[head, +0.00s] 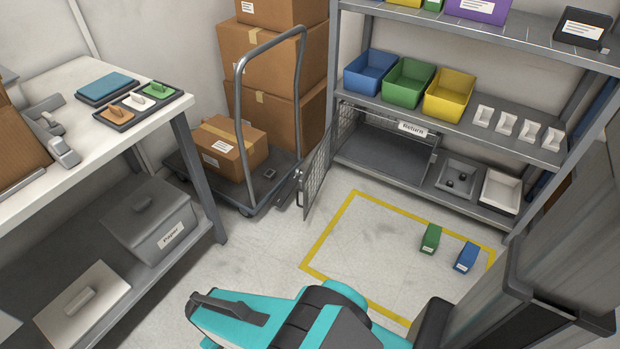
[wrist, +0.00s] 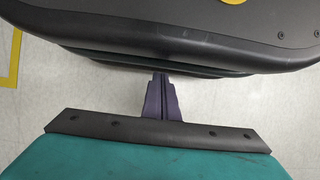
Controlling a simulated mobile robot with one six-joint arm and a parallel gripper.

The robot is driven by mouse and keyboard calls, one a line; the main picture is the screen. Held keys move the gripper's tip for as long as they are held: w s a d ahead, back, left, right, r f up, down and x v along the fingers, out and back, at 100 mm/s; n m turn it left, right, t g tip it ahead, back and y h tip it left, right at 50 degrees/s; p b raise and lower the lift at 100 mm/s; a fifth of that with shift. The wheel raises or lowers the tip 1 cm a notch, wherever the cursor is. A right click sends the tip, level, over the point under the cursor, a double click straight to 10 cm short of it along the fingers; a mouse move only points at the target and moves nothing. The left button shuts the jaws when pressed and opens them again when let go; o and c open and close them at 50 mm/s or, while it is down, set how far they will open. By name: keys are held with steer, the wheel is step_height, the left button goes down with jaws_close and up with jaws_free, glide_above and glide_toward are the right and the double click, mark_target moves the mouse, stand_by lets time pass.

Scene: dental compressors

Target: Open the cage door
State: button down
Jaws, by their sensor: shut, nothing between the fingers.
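The cage (head: 380,155) sits on the lower level of the grey shelf rack, under a "Return" label (head: 411,128). Its wire-mesh door (head: 318,180) stands swung outward at the cage's left side, and the front opening is uncovered. A small handle (head: 299,176) shows at the door's outer edge. The inside of the cage looks empty. My gripper (wrist: 160,80) shows in the wrist view with its dark purple fingers together and nothing between them. It is apart from the door. In the head view only my teal arm shows at the bottom, and the fingers are hidden.
A cart (head: 265,185) with a cardboard box (head: 230,150) stands close left of the door. A yellow floor outline (head: 330,220) lies before the rack, with a green box (head: 431,238) and a blue box (head: 467,257) inside it. A workbench (head: 60,85) stands left.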

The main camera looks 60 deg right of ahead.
steer(key=w+d+r+t+y, duration=0.15)
steer(key=w+d+r, duration=0.3)
steer(key=d, duration=0.45)
steer(key=w+d+r+t+y, duration=0.1)
steer(key=w+d+r+t, duration=0.15)
steer(key=w+d, duration=0.55)
steer(key=w+d+r+t+y, duration=0.1)
steer(key=w+d+r, duration=0.35)
steer(key=d, duration=0.65)
steer(key=s+d+r+t+h, duration=0.1)
steer(key=s+d+r, duration=0.3)
steer(key=d, duration=0.7)
steer(key=s+d+r+n+t, duration=0.1)
steer(key=s+d+r, duration=0.4)
steer(key=d+r, duration=0.4)
steer(key=s+d+r+n+t+h, duration=0.1)
steer(key=s+d+r, duration=0.4)
steer(key=d, duration=0.8)
steer(key=shift+s+r+t+h, duration=0.2)
steer(key=shift+r+t+h, duration=0.15)
steer(key=shift+r+t, duration=0.3)
steer(key=shift+w+f, duration=0.1)
steer(key=shift+f, duration=0.05)
